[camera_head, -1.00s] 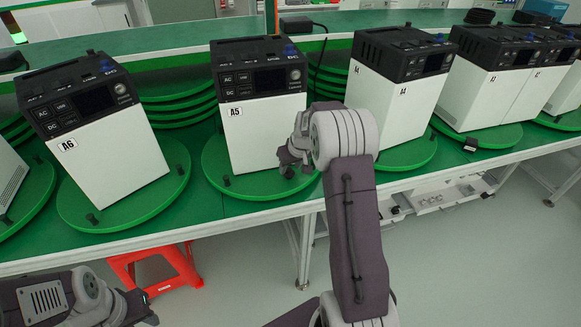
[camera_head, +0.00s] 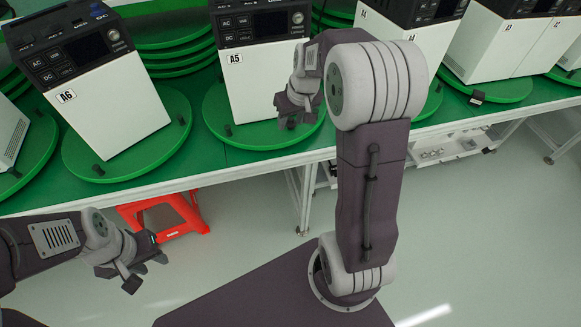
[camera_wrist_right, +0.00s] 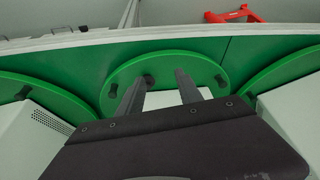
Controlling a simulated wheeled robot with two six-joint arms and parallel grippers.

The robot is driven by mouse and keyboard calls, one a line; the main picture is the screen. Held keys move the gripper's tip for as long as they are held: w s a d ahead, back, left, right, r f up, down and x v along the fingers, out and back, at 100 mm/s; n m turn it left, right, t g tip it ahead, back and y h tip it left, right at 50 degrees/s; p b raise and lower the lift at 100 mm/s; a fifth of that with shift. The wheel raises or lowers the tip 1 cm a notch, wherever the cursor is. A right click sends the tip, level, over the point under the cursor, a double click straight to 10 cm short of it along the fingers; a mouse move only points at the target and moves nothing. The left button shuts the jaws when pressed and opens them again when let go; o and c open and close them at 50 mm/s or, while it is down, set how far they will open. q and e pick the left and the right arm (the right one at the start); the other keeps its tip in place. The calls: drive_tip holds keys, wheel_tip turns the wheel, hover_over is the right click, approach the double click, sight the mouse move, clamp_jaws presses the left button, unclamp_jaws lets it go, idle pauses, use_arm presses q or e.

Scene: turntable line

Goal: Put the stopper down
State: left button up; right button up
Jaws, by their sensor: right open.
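My right gripper (camera_head: 293,120) is at the front right of the A5 unit (camera_head: 260,92), low over its green turntable (camera_head: 250,137). In the right wrist view its two fingers (camera_wrist_right: 165,82) are apart. A dark stopper (camera_wrist_right: 148,80) shows at the tip of the left-hand finger, over the turntable; I cannot tell if it touches the finger. Other dark stoppers stand near the turntable's rim, at the left (camera_wrist_right: 113,90) and the right (camera_wrist_right: 220,80). The right one also shows in the head view (camera_head: 228,130). My left gripper (camera_head: 145,272) hangs away from the table; its jaw gap is unclear.
The A6 unit (camera_head: 105,110) stands tilted in view on its turntable (camera_head: 120,170) at left. More white units line the table to the right. A red stool (camera_head: 165,214) is under the table. The floor in front is clear.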

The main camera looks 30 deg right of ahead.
drive_tip(key=s+a+f+g, duration=0.1)
drive_tip(key=s+a+f, duration=0.3)
drive_tip(key=s, duration=0.5)
drive_tip(key=s+a+f+g, duration=0.1)
drive_tip(key=s+a+f, duration=0.2)
drive_tip(key=s+a, duration=0.3)
drive_tip(key=s, duration=0.3)
drive_tip(key=shift+a+f+g, duration=0.35)
drive_tip(key=shift+f+g, duration=0.05)
wheel_tip(320, 180, up, 6)
drive_tip(key=p, duration=0.6)
drive_tip(key=shift+r, duration=0.2)
drive_tip(key=shift+w, duration=0.1)
